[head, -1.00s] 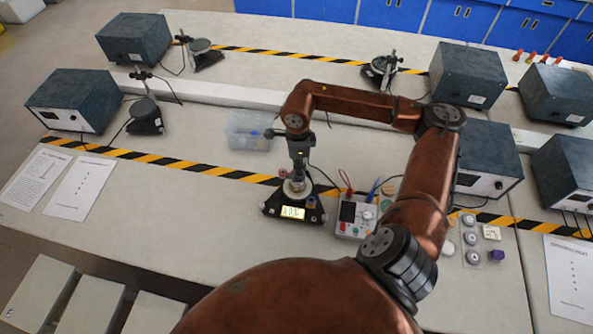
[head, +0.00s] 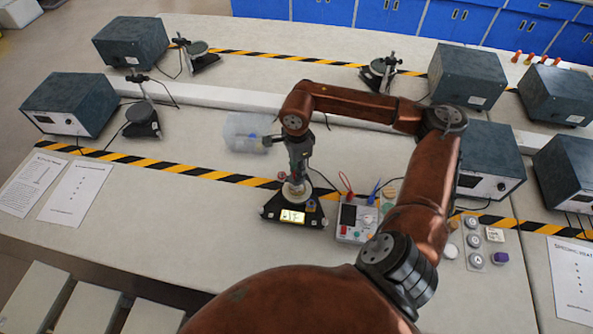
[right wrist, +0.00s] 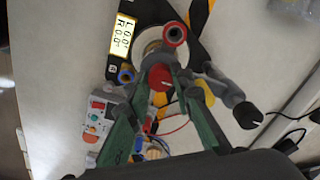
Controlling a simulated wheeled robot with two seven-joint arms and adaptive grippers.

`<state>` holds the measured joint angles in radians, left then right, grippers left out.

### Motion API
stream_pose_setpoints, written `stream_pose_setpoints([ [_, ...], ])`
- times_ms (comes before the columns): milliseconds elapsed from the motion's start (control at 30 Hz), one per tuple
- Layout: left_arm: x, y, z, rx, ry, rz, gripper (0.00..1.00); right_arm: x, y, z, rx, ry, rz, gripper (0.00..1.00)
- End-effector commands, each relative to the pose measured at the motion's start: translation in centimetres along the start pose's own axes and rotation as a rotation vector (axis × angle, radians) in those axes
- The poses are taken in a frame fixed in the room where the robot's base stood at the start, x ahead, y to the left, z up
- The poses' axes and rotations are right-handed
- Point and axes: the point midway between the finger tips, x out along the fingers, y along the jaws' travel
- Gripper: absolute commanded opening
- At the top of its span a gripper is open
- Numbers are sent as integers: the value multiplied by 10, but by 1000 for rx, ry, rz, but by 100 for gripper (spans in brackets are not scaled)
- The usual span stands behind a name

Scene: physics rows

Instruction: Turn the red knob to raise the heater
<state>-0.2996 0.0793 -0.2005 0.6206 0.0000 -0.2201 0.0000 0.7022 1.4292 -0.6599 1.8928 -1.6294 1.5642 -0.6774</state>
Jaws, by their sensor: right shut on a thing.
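The black heater stand with a lit display (head: 292,216) is on the bench, under my right gripper (head: 298,170). Its display also shows in the right wrist view (right wrist: 124,37). The red knob (right wrist: 159,77) lies between the green fingers of my right gripper (right wrist: 164,74) in the right wrist view. The fingers are closed on it. In the head view the gripper points down over the stand and hides the knob. A second red, ring-like part (right wrist: 174,33) is just beyond the fingertips. My left gripper is out of view.
A white control box (head: 356,221) with red and blue leads stands close right of the stand. A black knob on a clamp arm (right wrist: 247,115) is close to the fingers' right. Bench left of the stand is clear.

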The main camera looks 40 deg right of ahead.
Motion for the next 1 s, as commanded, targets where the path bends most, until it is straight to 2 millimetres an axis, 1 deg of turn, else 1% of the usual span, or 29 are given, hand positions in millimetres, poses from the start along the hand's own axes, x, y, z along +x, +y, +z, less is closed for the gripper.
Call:
stream_pose_setpoints([
  [33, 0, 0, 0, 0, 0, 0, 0, -1, 0, 0, -1, -1, 0, 0],
  [67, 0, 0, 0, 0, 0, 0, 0, -1, 0, 0, -1, -1, 0, 23],
  [300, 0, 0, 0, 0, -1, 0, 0, 0, 0, 0, 0, 0, 0, 39],
  [533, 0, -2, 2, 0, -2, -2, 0, 0, 0, 0, 1, 0, 0, 39],
  [667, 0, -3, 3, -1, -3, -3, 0, -7, 0, 0, 1, 0, -1, 39],
  [767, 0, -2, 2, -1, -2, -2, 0, -21, -1, 0, 1, 0, -4, 39],
  [1000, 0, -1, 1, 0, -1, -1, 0, -71, -1, 0, 1, -1, -5, 39],
])
